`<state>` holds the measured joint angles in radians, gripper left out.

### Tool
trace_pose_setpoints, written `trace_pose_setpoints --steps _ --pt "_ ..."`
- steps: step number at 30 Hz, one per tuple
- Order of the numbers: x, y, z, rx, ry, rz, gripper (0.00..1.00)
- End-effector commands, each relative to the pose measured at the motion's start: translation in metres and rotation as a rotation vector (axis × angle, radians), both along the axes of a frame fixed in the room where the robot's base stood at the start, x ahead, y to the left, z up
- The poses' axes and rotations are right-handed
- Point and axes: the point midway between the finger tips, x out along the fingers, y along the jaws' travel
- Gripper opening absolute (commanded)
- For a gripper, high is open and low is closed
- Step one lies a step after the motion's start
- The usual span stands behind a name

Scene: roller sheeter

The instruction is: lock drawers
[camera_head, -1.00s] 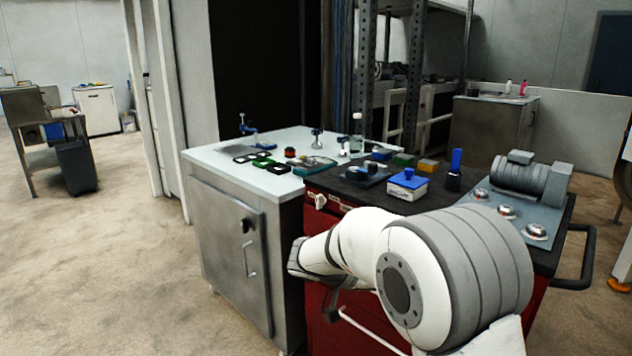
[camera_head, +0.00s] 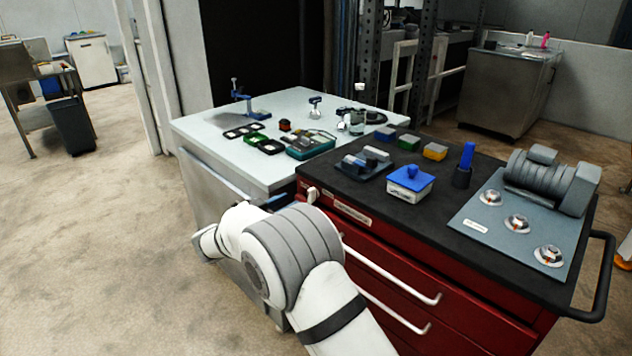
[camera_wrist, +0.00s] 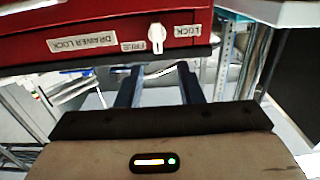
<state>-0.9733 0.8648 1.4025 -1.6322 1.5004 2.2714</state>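The red drawer cabinet (camera_head: 440,270) stands at the right in the head view, with its drawers looking closed. A small white lock knob (camera_head: 312,195) sits at its upper left front corner. In the wrist view the knob (camera_wrist: 157,38) is roughly upright between a FREE label (camera_wrist: 131,46) and a LOCK label (camera_wrist: 186,30). A DRAWER LOCK label (camera_wrist: 83,43) is further left. My gripper (camera_wrist: 157,78) is open and empty, its two dark fingers apart just below the knob in the picture, not around it. My arm mostly hides the gripper in the head view.
A pale-topped cabinet (camera_head: 205,133) adjoins the red one on the left. The black top (camera_head: 345,188) holds a blue-lidded box (camera_head: 410,184), small blocks and a motor-like unit (camera_head: 545,180). Drawer handles (camera_head: 395,277) and a side rail (camera_head: 603,275) stick out.

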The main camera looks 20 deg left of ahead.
Motion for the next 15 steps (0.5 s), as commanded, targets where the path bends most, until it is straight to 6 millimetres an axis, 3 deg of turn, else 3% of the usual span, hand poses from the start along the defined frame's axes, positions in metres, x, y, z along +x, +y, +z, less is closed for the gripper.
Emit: trace_pose_setpoints --steps 9,15 --pt "0.046 -0.031 0.000 0.000 0.001 -0.015 0.34" --pt "0.067 -0.043 0.000 0.000 0.001 -0.017 0.34"
